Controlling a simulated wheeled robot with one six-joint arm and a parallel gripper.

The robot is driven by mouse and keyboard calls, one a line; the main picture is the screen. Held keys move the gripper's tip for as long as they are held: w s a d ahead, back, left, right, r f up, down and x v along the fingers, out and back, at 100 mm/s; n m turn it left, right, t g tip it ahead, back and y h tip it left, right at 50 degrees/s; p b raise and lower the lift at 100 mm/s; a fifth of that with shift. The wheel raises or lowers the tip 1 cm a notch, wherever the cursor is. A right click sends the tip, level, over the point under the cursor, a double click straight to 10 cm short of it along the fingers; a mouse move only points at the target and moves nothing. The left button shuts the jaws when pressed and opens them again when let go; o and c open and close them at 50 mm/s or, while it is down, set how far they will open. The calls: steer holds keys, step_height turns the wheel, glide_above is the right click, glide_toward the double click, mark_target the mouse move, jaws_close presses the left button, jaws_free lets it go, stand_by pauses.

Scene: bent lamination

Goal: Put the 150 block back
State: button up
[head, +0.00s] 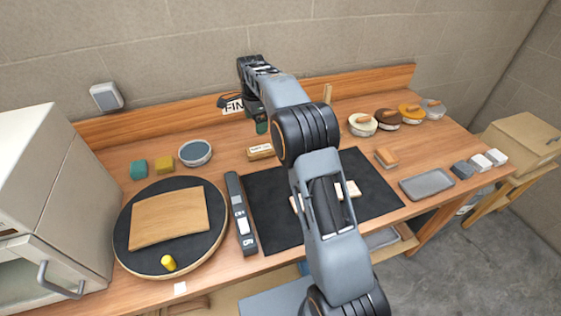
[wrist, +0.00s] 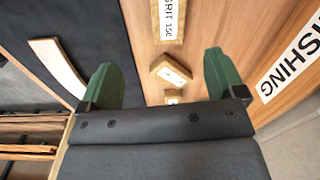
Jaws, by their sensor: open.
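In the wrist view, a wooden piece with a white label reading "GRIT 15" and a partly unclear last character (wrist: 168,20) lies on the bench at the top. A smaller wooden block with a white label (wrist: 171,71) lies nearer, between my fingertips in the picture; its label is not legible. Part of another small labelled piece (wrist: 173,98) shows below it. In the head view, a wooden labelled piece (head: 260,152) lies just in front of my gripper (head: 261,124). My gripper, with green fingers in the wrist view (wrist: 160,80), is open and holds nothing.
A "FINISHING" label (wrist: 292,62) lies at the back. A black mat (head: 275,205) bears pale pieces, partly hidden by my arm. A round turntable (head: 125,225) carries a curved wooden panel (head: 170,217). Several round pots stand back right, near a grey tray (head: 427,184).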

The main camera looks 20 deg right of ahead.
steer(key=s+r+n+t, duration=0.1)
steer(key=s+r+n, duration=0.3)
steer(key=s, duration=0.3)
steer(key=s+r+n+t, duration=0.1)
steer(key=s+r+n, duration=0.3)
steer(key=s, duration=0.4)
steer(key=s+f+n+t, duration=0.1)
steer(key=s+n, duration=0.3)
steer(key=s, duration=0.5)
steer(key=s+d+f+n+t, duration=0.1)
steer(key=s+f+n, duration=0.2)
steer(key=s, duration=0.6)
steer(key=shift+f+n, duration=0.25)
steer(key=shift+n, duration=0.45)
